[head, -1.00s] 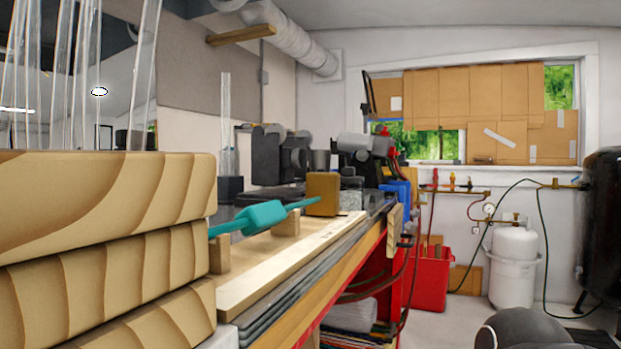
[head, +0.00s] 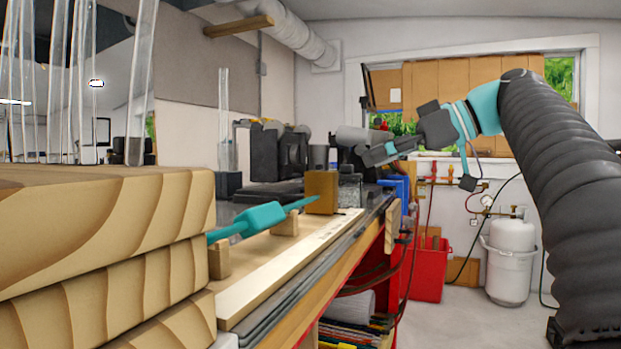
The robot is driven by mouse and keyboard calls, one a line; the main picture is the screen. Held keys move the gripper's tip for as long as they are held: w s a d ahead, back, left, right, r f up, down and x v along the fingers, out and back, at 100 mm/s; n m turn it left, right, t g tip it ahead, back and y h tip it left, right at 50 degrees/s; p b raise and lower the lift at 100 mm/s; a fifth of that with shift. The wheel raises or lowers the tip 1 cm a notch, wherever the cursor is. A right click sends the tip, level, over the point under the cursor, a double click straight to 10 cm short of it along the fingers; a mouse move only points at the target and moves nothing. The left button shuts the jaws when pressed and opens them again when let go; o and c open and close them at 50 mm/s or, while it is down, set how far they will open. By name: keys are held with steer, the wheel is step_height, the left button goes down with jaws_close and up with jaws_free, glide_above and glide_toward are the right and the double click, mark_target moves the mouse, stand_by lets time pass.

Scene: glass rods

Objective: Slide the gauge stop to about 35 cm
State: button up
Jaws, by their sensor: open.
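A brown block (head: 322,190), which looks like the gauge stop, stands at the far end of a long pale board (head: 262,288) on the bench. The board carries faint marks along its edge, too small to read. A teal rod (head: 252,221) with a thick middle lies on two small wooden supports (head: 287,222), its far tip close to the block; I cannot tell whether they touch. My gripper (head: 373,155) is open and empty, above and to the right of the block, pointing left and apart from it.
Stacked thick wooden boards (head: 105,235) fill the near left, with clear glass rods (head: 140,90) upright behind them. Dark equipment (head: 292,155) stands behind the block. A red bin (head: 428,270) and a white tank (head: 511,260) are on the floor at right.

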mark_target(310, 178)
steer(key=shift+n, duration=0.5)
steer(key=x, duration=0.4)
steer(key=b+x, duration=0.1)
steer(key=x, duration=0.4)
steer(key=s+r+x, duration=0.1)
steer(key=x, duration=0.3)
steer(key=shift+w+a+f, duration=0.1)
steer(key=shift+a, duration=0.5)
jaws_close()
